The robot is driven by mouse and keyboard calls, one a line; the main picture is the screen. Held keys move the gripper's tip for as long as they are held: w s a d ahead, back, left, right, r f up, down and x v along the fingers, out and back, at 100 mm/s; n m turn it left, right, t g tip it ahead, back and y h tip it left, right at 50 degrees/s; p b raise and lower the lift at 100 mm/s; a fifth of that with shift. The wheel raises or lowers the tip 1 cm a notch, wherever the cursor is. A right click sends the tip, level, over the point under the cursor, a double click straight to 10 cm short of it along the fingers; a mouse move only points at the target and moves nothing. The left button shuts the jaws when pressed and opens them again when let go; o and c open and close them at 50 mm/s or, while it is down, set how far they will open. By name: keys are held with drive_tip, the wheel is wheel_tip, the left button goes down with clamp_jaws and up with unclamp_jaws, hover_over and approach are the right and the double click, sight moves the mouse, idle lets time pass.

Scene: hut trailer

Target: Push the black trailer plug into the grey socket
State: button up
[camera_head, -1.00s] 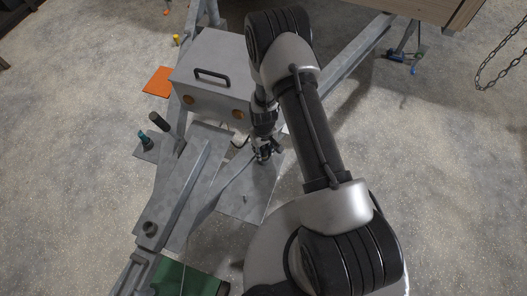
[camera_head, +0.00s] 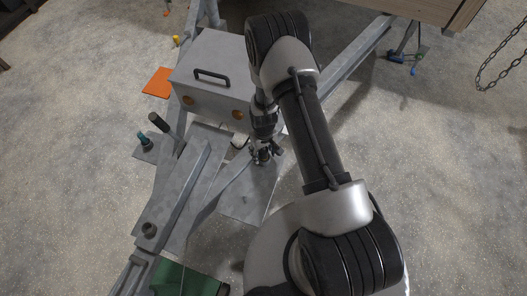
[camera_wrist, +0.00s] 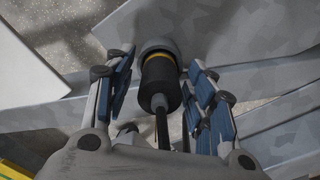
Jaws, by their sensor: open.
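The black trailer plug (camera_wrist: 159,83) shows in the wrist view between my fingers, with a yellow band at its far end and a black cable trailing toward me. Its far end meets the grey socket (camera_wrist: 160,46), in line with it. I cannot tell how deep the plug sits. My gripper (camera_wrist: 160,69) is open, with a blue-padded finger on each side of the plug and gaps between. In the head view my gripper (camera_head: 265,154) is low over the trailer drawbar, in front of the grey box. Plug and socket are too small and covered to make out there.
The grey box (camera_head: 213,67) with a black handle stands behind my gripper. A flat grey plate (camera_head: 247,195) lies below it. A black-handled lever (camera_head: 160,123) is at the left, and the green item (camera_head: 185,281) is at the front. Open floor lies at the far left.

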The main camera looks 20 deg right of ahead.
drive_tip(key=shift+r, duration=0.15)
wheel_tip(320, 180, up, 12)
drive_tip(key=p, duration=0.4)
wheel_tip(320, 180, up, 26)
drive_tip(key=s+t, duration=0.2)
drive_tip(key=s+r+m+t, duration=0.1)
drive_tip(key=s+r, duration=0.6)
drive_tip(key=s, duration=0.2)
drive_tip(key=s+r+t, duration=0.1)
drive_tip(key=s+r, duration=0.7)
drive_tip(key=s, duration=0.2)
drive_tip(key=shift+s+m+t, duration=0.25)
drive_tip(key=shift+m+t, duration=0.05)
drive_tip(key=shift+m, duration=0.1)
drive_tip(key=shift+c, duration=0.5)
